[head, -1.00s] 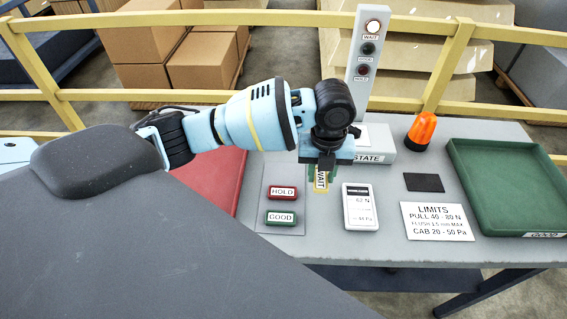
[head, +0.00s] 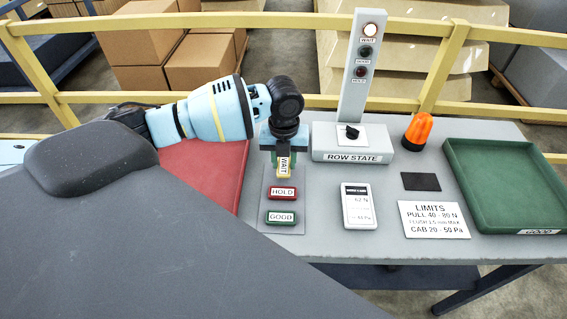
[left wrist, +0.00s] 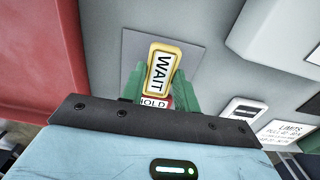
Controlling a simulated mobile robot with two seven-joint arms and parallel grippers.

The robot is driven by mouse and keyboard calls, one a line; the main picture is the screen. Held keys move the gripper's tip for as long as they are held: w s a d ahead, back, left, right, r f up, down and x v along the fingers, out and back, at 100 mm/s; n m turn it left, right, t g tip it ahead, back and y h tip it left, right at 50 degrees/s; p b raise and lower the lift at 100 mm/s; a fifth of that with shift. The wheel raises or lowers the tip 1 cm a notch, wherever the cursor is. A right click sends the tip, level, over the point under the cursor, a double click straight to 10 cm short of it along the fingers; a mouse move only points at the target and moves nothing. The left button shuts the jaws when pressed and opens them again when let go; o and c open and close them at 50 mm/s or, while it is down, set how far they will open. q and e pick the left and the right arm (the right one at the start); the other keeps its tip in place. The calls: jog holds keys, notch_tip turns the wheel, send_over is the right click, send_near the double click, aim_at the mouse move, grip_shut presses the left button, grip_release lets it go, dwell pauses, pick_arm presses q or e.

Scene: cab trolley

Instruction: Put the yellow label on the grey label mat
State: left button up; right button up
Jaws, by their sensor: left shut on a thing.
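The yellow label (head: 283,165), marked WAIT, is held between the green fingers of my left gripper (head: 283,160). It also shows in the left wrist view (left wrist: 162,72), tilted between the fingers (left wrist: 160,85). The grey label mat (head: 259,222) lies below on the table, with the red HOLD label (head: 282,193) and the green GOOD label (head: 281,217) on it. The yellow label is over the far end of the mat, just beyond the HOLD label. I cannot tell whether it touches the mat. My right gripper is not in view.
A ROW STATE box (head: 378,140) with a knob and lamp post stands right of the gripper. A gauge (head: 358,206), a black pad (head: 421,181), a LIMITS card (head: 434,220), an orange beacon (head: 419,131) and a green tray (head: 451,160) are further right. A red tray (head: 200,170) is left.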

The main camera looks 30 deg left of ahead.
aim_at(284, 165)
pick_arm(q)
jog(key=shift+f, duration=0.85)
jog(key=shift+f, duration=0.2)
jog(key=o, duration=1)
jog(key=shift+c, duration=0.2)
jog(key=shift+r, duration=0.1)
notch_tip(284, 165, up, 12)
jog(key=shift+p, duration=0.3)
jog(key=shift+r, duration=0.1)
